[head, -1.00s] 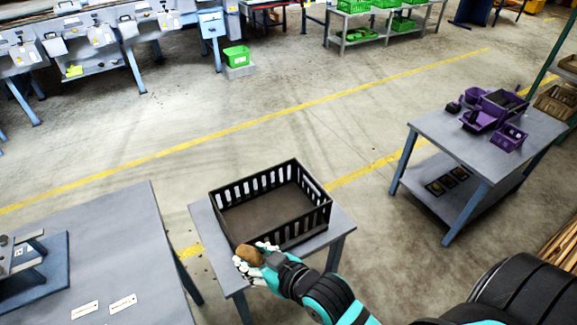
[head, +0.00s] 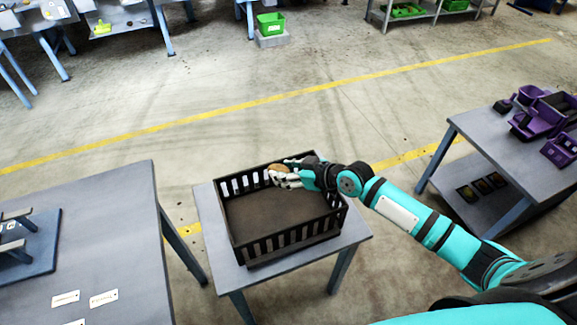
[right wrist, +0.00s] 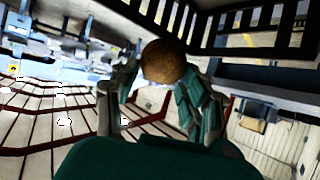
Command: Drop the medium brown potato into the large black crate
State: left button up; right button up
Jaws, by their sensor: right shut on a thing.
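The brown potato (head: 279,171) is held in my right gripper (head: 284,175), which is shut on it. In the head view they are over the far right part of the large black crate (head: 244,250). The potato also shows in the right wrist view (right wrist: 163,62), between the fingers (right wrist: 155,90), with the crate's slatted wall (right wrist: 226,30) beyond it. The crate stands on a small grey table (head: 212,228), and its visible floor is bare. The exact height of the potato over the crate floor is hard to tell. My left gripper is not in view.
A grey table (head: 110,215) with labels and a blue mat stands at the left. A table (head: 490,140) with purple bins stands at the right. A green bin (head: 271,24) is at the back. Open floor lies behind the crate's table.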

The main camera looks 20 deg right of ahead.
notch_tip(320, 180, down, 3)
jog(key=shift+r+b, duration=0.1)
jog(key=shift+b, duration=1)
notch_tip(320, 180, down, 2)
jog(key=shift+f+b, duration=0.1)
jog(key=shift+b, duration=0.7)
jog(key=shift+f+b, duration=0.3)
jog(key=shift+f, duration=0.05)
jog(key=o, duration=0.9)
jog(key=shift+o, duration=1.9)
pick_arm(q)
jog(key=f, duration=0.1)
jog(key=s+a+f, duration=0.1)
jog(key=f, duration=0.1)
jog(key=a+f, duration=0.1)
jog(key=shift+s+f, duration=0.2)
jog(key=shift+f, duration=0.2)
pick_arm(e)
jog(key=v, duration=1.2)
jog(key=shift+s+f, duration=0.1)
